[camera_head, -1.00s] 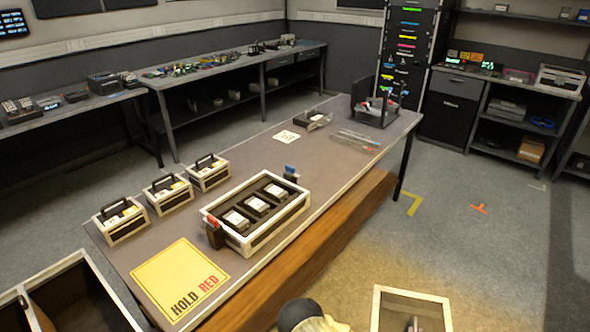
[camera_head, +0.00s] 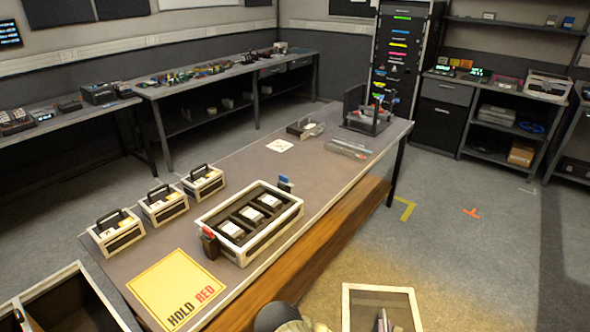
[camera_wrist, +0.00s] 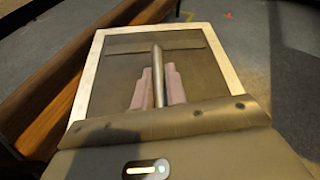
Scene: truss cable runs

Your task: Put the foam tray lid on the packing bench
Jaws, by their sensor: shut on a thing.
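The foam tray lid (camera_head: 349,300) is a pale-framed rectangle with a darker panel, low in the head view beside the bench's near side. It fills the middle of the wrist view (camera_wrist: 226,75). My gripper (camera_wrist: 159,76) is shut on the lid's upright metal bar handle, with a finger on each side. The packing bench (camera_head: 235,172) is long and grey-topped with a wooden near side. On it stands a white-rimmed tray (camera_head: 268,236) with dark foam holding several pale blocks. The lid is off the bench and apart from the tray.
A yellow "HOLD RED" sheet (camera_head: 178,288) lies at the bench's near end. Three handled cases (camera_head: 120,238) line its left edge. A dark rack (camera_head: 372,120) and clear pieces (camera_head: 348,149) are at its far end. Bare bench top lies beyond the tray.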

